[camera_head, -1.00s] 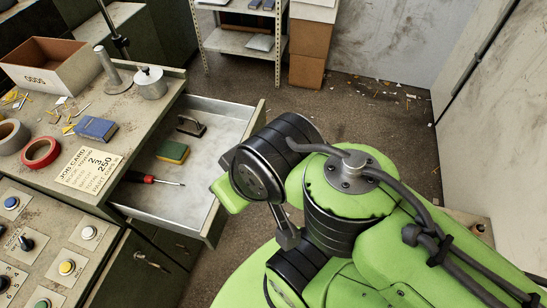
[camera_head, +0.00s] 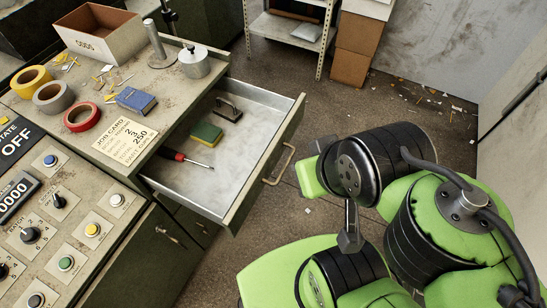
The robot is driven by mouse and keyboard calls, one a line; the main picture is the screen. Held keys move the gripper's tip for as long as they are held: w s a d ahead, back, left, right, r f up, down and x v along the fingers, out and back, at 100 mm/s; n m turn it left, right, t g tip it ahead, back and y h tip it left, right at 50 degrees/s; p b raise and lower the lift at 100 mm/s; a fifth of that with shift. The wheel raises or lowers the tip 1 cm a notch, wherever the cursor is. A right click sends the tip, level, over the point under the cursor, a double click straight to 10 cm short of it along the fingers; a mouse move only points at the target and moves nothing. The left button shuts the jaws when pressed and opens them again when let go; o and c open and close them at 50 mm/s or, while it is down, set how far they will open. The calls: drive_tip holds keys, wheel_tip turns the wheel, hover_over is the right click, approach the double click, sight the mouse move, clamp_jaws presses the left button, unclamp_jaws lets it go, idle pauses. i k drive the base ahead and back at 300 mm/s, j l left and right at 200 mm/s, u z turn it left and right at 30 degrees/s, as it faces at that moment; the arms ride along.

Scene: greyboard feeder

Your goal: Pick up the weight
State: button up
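A silver metal cylinder with a small knob on top (camera_head: 195,61) stands upright at the counter's back right corner, beside a metal post; it looks like the weight. A dark block with a handle (camera_head: 228,110) lies in the open drawer, and I cannot tell whether it is a weight too. My green and black arm is folded at the right, apart from the counter and drawer. My gripper's fingers do not show, so their state is hidden.
The open drawer (camera_head: 236,210) also holds a green-yellow sponge (camera_head: 207,133) and a red screwdriver (camera_head: 188,160). On the counter are tape rolls (camera_head: 82,117), a blue box (camera_head: 135,99), a job card (camera_head: 125,139) and an open carton (camera_head: 101,43).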

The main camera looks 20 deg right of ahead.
sight(224, 108)
drive_tip(key=i+u, duration=0.1)
drive_tip(key=u, duration=0.4)
drive_tip(key=i+l+u, duration=0.1)
drive_tip(key=u, duration=0.35)
drive_tip(key=i+l+u, duration=0.1)
drive_tip(key=u, duration=0.4)
